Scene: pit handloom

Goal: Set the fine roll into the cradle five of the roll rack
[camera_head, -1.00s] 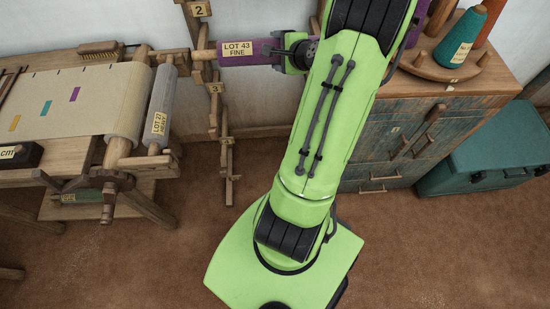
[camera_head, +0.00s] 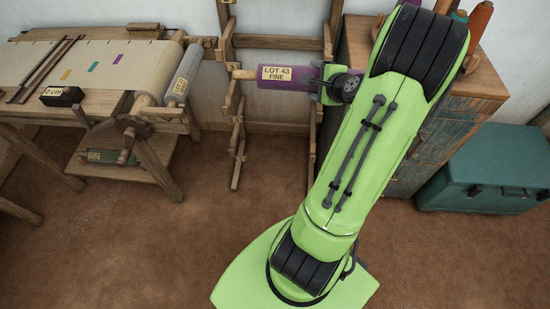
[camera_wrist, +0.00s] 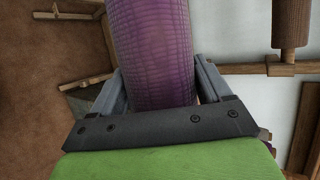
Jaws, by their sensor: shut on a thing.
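The fine roll (camera_head: 293,84) is purple with a yellow label reading "LOT 43 FINE" and a wooden end showing at its left. My gripper (camera_head: 325,85) is shut on its right part and holds it level in front of the wooden roll rack (camera_head: 229,20). In the wrist view the purple roll (camera_wrist: 150,50) lies between the two fingers of my gripper (camera_wrist: 155,85). A small label with a 3 is near the roll's left end on the rack. I cannot tell whether that end touches the rack. Cradle five's label is not readable.
The loom table (camera_head: 90,110) with cloth and a grey roll (camera_head: 180,80) stands at the left. A wooden cabinet (camera_head: 440,120) with cones and a teal chest (camera_head: 480,170) stand at the right. Lower rack arms (camera_head: 238,150) stick out below the held roll. The brown floor in front is open.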

